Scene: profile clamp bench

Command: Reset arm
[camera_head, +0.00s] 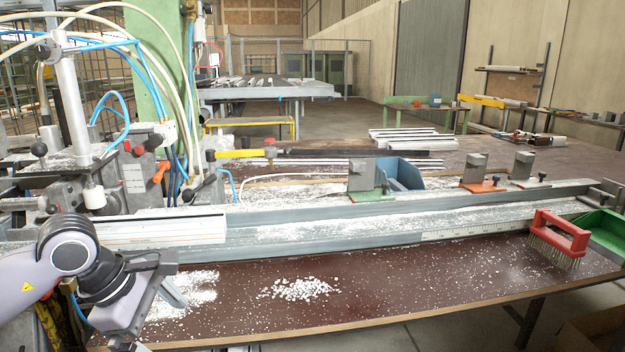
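My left arm comes in from the left edge, and its gripper (168,287) is low over the front left of the brown bench. Its fingers point away to the right and I cannot tell whether they are apart. No object shows in it. My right gripper is not in view. A white profile (165,229) lies in the long grey clamp rail (330,237) just behind my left gripper. The clamp machine (90,180), with its hoses and levers, stands behind my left arm.
A red brush (560,235) stands at the right, beside a green dustpan (607,230). White chips (298,289) lie on the brown bench top (400,290). A blue bin (405,173) and clamp blocks (478,168) stand behind the rail. The front middle of the bench is otherwise clear.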

